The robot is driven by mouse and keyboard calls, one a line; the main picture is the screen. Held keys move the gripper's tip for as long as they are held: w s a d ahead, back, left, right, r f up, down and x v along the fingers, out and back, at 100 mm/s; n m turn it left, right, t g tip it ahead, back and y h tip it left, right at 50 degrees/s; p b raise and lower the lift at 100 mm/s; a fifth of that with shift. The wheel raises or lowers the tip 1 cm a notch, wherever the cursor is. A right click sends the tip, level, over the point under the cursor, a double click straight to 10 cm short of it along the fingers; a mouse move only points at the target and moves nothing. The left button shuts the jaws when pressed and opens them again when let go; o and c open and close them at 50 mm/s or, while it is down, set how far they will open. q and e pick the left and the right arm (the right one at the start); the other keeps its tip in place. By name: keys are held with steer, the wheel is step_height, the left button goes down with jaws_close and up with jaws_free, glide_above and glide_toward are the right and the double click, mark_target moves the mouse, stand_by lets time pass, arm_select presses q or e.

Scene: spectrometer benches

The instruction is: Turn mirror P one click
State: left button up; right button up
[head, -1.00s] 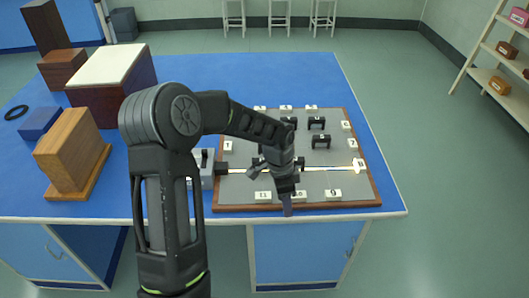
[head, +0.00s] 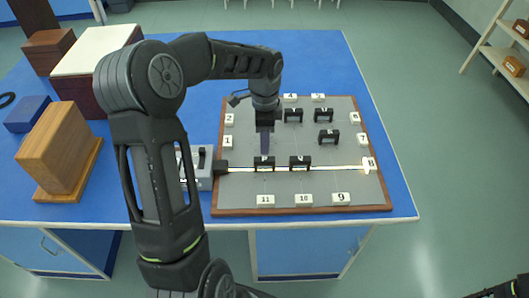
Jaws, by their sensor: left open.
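Several small black mirror mounts stand on a grey board (head: 340,185) with a brown rim. Two are in the front row, a left one (head: 263,163) and a right one (head: 299,162). Others are a back left one (head: 293,116), a back right one (head: 323,115) and one at the right (head: 329,136). Their letters are too small to read, so I cannot tell which is mirror P. My left gripper (head: 265,148) is open and points down just behind the front left mount. A gap or contact there cannot be judged. My right gripper is not in view.
A grey light source (head: 199,172) sits at the board's left, and a bright beam runs to tag 8 (head: 369,164). Numbered tags such as 9 (head: 341,198) line the rim. A wooden block (head: 58,148) and a white-topped box (head: 97,50) stand on the blue bench at left.

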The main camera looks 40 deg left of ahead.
mark_target(264, 159)
arm_select(q)
steer(key=shift+w+f, duration=0.1)
steer(key=shift+f, duration=0.25)
step_height(264, 159, down, 7)
steer(key=shift+f+p, duration=0.15)
steer(key=shift+p, duration=0.7)
steer(key=shift+c, duration=0.4)
jaws_close()
